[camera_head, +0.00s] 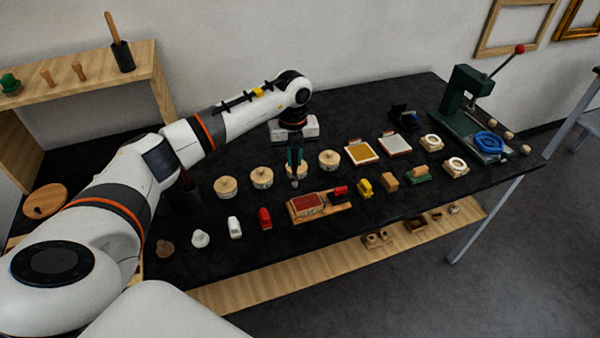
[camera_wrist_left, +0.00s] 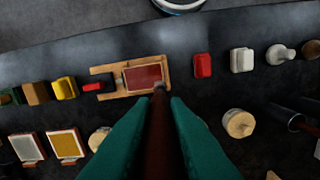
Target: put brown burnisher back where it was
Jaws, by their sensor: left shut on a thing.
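My left gripper (camera_head: 294,160) reaches down over the middle of the dark table. In the left wrist view its teal fingers (camera_wrist_left: 160,125) are shut on the brown burnisher (camera_wrist_left: 159,138), a dark brown handle pointing away from the camera with a small pale tip. In the head view only a small lower end of the held burnisher (camera_head: 295,183) shows below the fingers, among the round wooden blocks; I cannot tell whether it touches anything. My right gripper is in neither view.
Round wooden blocks (camera_head: 262,177) stand beside the gripper. In front is a wooden board with a red pad (camera_head: 308,205), with a row of small coloured pieces either side. Gold and white square pads (camera_head: 362,153) and a green press (camera_head: 466,95) are to the right. A dark holder (camera_wrist_left: 283,117) shows at right in the wrist view.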

